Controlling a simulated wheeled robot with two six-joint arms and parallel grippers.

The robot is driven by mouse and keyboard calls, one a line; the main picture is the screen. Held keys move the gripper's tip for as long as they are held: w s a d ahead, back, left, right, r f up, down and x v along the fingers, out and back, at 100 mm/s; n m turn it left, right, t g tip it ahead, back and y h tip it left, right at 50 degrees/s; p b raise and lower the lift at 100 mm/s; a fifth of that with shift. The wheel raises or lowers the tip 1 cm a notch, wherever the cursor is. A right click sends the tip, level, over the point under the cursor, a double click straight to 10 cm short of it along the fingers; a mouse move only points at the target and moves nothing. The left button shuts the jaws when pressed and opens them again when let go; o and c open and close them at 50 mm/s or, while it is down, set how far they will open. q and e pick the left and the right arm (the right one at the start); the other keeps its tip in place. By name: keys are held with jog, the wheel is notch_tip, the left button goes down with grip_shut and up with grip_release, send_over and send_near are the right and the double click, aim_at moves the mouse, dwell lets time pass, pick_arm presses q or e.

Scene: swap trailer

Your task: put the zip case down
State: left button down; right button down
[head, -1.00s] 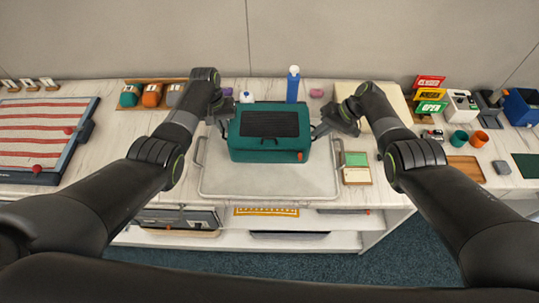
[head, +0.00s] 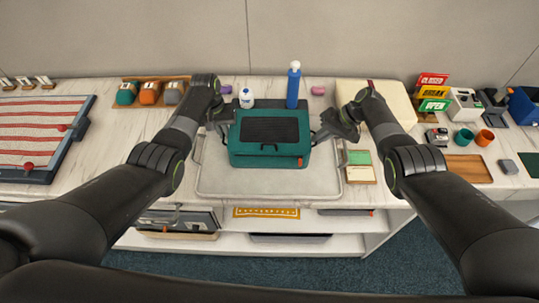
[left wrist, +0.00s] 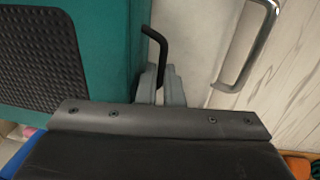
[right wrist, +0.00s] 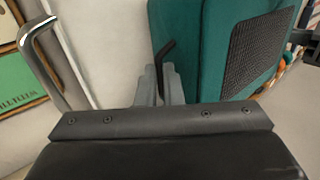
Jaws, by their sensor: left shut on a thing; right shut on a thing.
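The zip case (head: 269,155) is teal with a black ribbed panel on top. It is level over the grey tray (head: 270,185), and I cannot tell whether its underside touches it. My left gripper (head: 226,121) is shut on a black bent handle at the case's left side, also seen in the left wrist view (left wrist: 158,45). My right gripper (head: 318,132) is shut on the matching handle at the right side, seen in the right wrist view (right wrist: 163,52). The tray has metal handles at its left and right ends. The case hides the tray's middle.
A white bottle (head: 247,98) and a blue bottle (head: 293,85) stand behind the case. A green and cream box (head: 360,166) lies right of the tray. A cream box (head: 372,94) is behind my right arm. Shelves (head: 270,225) lie below the counter's front edge.

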pick_arm(q)
jog(key=shift+w+a+f+b, duration=0.1)
jog(key=shift+a+f+b, duration=0.05)
jog(key=shift+f+b, duration=0.5)
pick_arm(e)
jog(key=shift+d+f, duration=0.1)
jog(key=shift+f, duration=0.6)
pick_arm(q)
jog(key=c, duration=2)
grip_release()
jog(key=shift+f, duration=0.1)
pick_arm(e)
jog(key=c, duration=2)
grip_release()
pick_arm(q)
jog(key=o, duration=0.4)
pick_arm(e)
jog(key=o, duration=0.4)
pick_arm(q)
jog(key=shift+o, duration=0.2)
pick_arm(e)
jog(key=shift+o, duration=0.2)
pick_arm(q)
jog(key=shift+d, duration=0.2)
pick_arm(e)
jog(key=shift+r, duration=0.1)
